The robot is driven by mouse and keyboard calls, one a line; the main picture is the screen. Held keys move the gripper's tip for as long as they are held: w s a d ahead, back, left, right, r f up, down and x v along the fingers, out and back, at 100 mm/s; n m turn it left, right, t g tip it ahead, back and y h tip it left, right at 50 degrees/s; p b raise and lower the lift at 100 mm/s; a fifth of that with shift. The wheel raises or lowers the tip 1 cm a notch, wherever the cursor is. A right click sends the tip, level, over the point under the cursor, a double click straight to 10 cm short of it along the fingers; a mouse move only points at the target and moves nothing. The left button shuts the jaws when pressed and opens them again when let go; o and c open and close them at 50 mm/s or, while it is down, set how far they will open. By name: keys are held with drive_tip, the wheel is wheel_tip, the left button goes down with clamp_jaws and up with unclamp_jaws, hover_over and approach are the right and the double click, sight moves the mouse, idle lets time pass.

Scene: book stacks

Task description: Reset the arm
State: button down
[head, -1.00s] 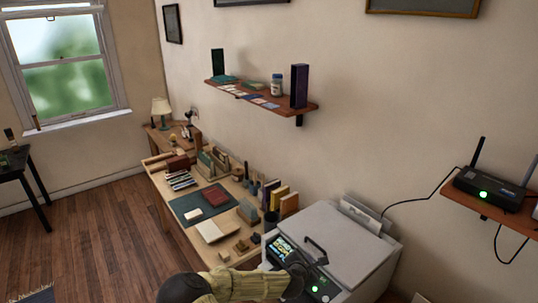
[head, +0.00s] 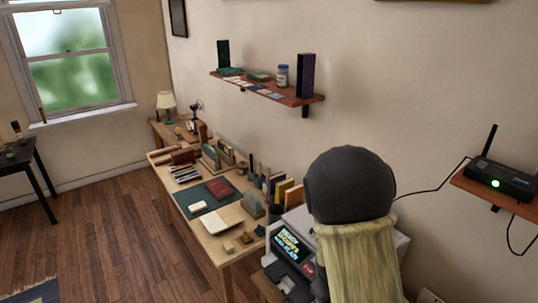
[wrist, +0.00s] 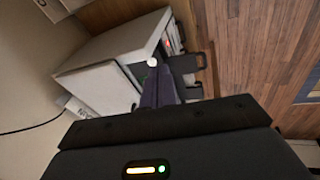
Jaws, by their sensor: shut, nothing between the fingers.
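My arm shows in the head view as a dark rounded joint and a pale yellow-ribbed link (head: 355,262), raised in front of the copier (head: 291,247). The link hides much of the copier. My gripper is out of sight in the head view. In the wrist view my gripper (wrist: 158,84) points over the floor and the copier's grey-white body (wrist: 105,62). Its dark fingers are together, with nothing seen between them. A small white round spot shows near the fingertips; I cannot tell what it is.
A wooden desk (head: 235,247) with books, a green mat and small items stands left of the copier. A wall shelf (head: 272,90) hangs above it. A router (head: 500,181) sits on a shelf at right. Wooden floor (head: 110,228) is open at left.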

drive_tip(key=s+a+r+m+y+b, duration=0.1)
drive_tip(key=s+r+m+y, duration=0.1)
drive_tip(key=s+r+m, duration=0.3)
drive_tip(key=s+r, duration=0.3)
drive_tip(key=s, duration=0.2)
drive_tip(key=shift+s+a+r+m+b, duration=0.2)
drive_tip(key=shift+a+r+m+b, duration=0.1)
drive_tip(key=shift+a+b, duration=0.1)
drive_tip(key=shift+a, duration=0.1)
idle(2.9)
drive_tip(key=shift+w, duration=0.15)
